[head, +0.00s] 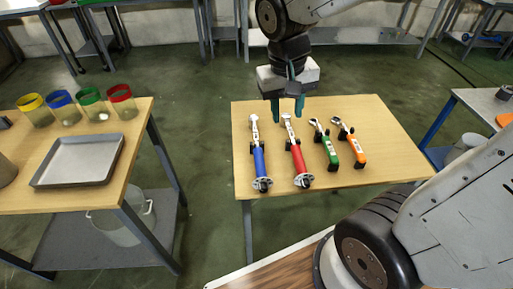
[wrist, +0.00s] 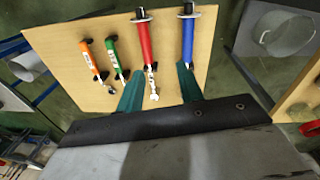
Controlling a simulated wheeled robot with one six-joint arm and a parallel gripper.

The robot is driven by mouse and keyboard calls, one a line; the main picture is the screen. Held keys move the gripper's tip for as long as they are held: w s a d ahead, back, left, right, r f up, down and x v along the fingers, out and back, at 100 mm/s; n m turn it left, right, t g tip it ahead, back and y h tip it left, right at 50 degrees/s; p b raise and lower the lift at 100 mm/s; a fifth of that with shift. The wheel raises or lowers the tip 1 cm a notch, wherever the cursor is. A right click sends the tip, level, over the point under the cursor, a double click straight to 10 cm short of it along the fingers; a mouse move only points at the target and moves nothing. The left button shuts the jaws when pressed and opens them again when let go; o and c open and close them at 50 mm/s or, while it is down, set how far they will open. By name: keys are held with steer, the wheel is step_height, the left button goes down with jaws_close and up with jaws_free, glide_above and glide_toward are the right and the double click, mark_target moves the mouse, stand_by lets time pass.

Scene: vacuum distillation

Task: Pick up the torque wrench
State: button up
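Several wrench-like tools lie side by side on a wooden table (head: 390,130) in the head view. The longer two have a blue handle (head: 259,160) and a red handle (head: 298,160); the shorter two are green (head: 330,150) and orange (head: 354,147). No label tells me which is the torque wrench. My gripper (head: 287,112) is open and empty, pointing down above the far ends of the blue and red tools. In the wrist view, the silver head of the red-handled tool (wrist: 146,42) shows between the fingers; the blue-handled tool (wrist: 187,40) is by the right finger.
A left table holds a metal tray (head: 78,160) and several jars with coloured rims, one red (head: 123,101). A bucket (head: 118,228) stands on its lower shelf. Another bench (head: 485,105) is at the right. The tool table's right side is clear.

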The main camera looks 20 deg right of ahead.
steer(key=w+a+f+m, duration=0.1)
steer(key=w+a+f, duration=0.1)
steer(key=w+f, duration=0.6)
glide_above(257, 151)
steer(key=a, duration=0.1)
step_height(257, 151, down, 8)
steer(key=shift+m+g+h, duration=0.3)
steer(key=shift+g+h, duration=0.1)
steer(key=f, duration=0.2)
steer(key=d+f, duration=0.1)
steer(key=f, duration=0.5)
steer(key=shift+s+d, duration=0.15)
steer(key=shift+d, duration=0.05)
steer(key=shift+c, duration=0.4)
jaws_close()
